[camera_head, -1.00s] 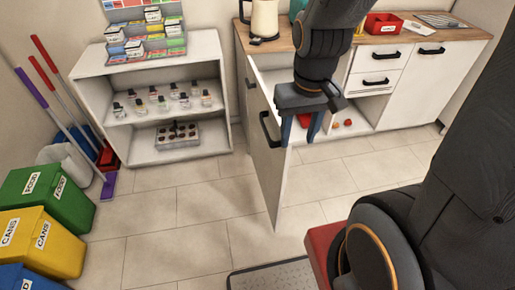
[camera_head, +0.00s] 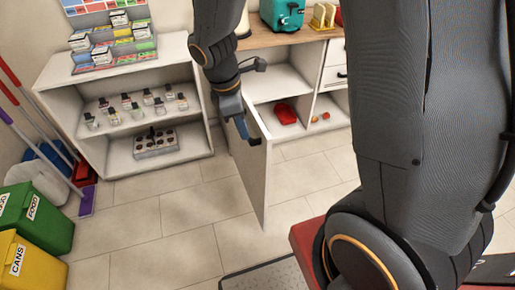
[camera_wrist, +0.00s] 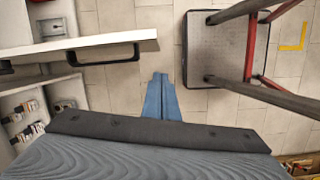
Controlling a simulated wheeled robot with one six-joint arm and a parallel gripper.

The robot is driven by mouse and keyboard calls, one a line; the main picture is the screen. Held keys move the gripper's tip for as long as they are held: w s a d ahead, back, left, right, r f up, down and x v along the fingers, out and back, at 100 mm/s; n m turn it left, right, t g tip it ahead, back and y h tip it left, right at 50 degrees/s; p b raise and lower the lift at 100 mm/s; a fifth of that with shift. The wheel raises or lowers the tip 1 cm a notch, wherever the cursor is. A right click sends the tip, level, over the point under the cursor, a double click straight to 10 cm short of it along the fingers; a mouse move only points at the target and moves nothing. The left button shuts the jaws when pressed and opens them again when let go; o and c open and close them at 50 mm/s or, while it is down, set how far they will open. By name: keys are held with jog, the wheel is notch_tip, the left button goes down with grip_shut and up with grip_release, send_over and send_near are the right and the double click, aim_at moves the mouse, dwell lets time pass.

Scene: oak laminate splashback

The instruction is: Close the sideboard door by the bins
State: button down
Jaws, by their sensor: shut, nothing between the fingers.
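The white sideboard door (camera_head: 256,185) stands swung out from the sideboard (camera_head: 289,40), whose open compartment shows to its right. Its dark bar handle (camera_head: 255,141) is near the free top corner. In the wrist view the door's top edge (camera_wrist: 80,45) and handle (camera_wrist: 105,61) lie at the upper left. My gripper (camera_head: 241,128) is at the handle-side face of the door, near the handle. In the wrist view its blue fingers (camera_wrist: 160,80) are together and empty, just beyond the handle's right end. I cannot tell whether they touch the door.
The green bin (camera_head: 38,220) and yellow bin (camera_head: 32,262) stand at the lower left. A white shelf unit (camera_head: 120,70) with small bottles stands left of the door. A red-framed stool (camera_wrist: 240,55) is right of my fingers in the wrist view. Tiled floor between bins and door is clear.

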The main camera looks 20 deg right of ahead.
jog(key=w+a+f+n, duration=0.1)
jog(key=n, duration=0.1)
jog(key=p, duration=0.2)
send_over(260, 147)
jog(key=s+a, duration=0.2)
jog(key=s, duration=0.3)
jog(key=shift+a+f+x, duration=0.2)
jog(key=shift+a+x, duration=0.8)
jog(key=shift+x, duration=3.85)
jog(key=shift+w+n, duration=0.15)
jog(key=shift+n, duration=0.15)
jog(key=shift+d, duration=0.1)
